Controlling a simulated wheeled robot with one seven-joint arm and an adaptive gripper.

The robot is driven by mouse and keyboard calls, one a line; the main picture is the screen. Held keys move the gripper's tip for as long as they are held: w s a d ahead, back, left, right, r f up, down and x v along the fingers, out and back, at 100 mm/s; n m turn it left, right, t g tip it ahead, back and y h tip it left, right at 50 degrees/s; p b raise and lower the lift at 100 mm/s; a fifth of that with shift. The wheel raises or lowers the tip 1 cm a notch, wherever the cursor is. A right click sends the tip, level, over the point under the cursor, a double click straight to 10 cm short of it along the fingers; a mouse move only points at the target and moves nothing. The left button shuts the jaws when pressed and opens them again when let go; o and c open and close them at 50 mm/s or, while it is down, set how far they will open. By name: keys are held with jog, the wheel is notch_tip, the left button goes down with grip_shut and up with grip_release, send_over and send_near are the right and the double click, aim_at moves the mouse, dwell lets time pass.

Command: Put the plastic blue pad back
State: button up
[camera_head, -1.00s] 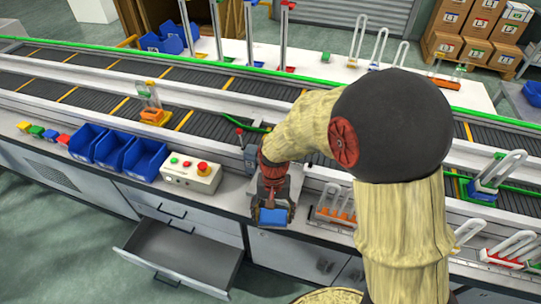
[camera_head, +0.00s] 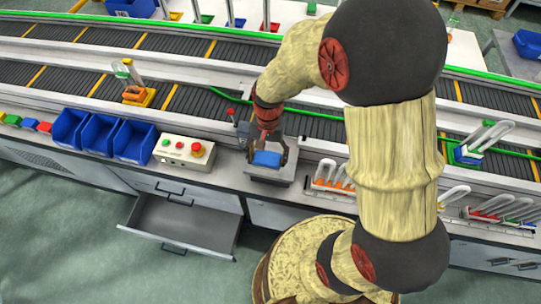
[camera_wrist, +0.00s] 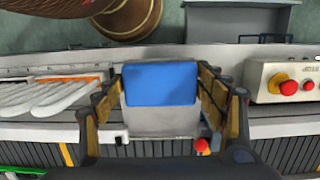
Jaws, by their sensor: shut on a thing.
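The blue plastic pad (camera_head: 267,158) is between the fingers of my gripper (camera_head: 268,152), above a grey metal stand at the front edge of the workbench. In the wrist view the blue pad (camera_wrist: 160,83) lies flat between both fingers of my gripper (camera_wrist: 160,90), which are closed on its sides. Grey metal of the stand (camera_head: 268,177) shows around and below the pad. The stand also shows in the wrist view (camera_wrist: 160,121). I cannot tell whether the pad touches it.
A control box (camera_head: 184,151) with a red button stands left of the stand, beside blue bins (camera_head: 102,133). A rack of tubes (camera_head: 330,182) is close on the right. An open drawer (camera_head: 183,222) juts out below. The conveyor (camera_head: 200,101) runs behind.

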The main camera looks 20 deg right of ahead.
aim_at(271, 152)
jog(key=w+d+f, duration=0.1)
jog(key=f, duration=0.1)
jog(key=w+d+f, duration=0.1)
jog(key=w+f, duration=0.1)
jog(key=w+d+f+b, duration=0.1)
jog(key=w+f, duration=0.1)
jog(key=shift+d+f, duration=0.1)
jog(key=shift+f, duration=0.1)
jog(key=shift+f+b, duration=0.4)
jog(key=shift+f, duration=1.15)
jog(key=shift+f, duration=0.1)
jog(key=o, duration=1.1)
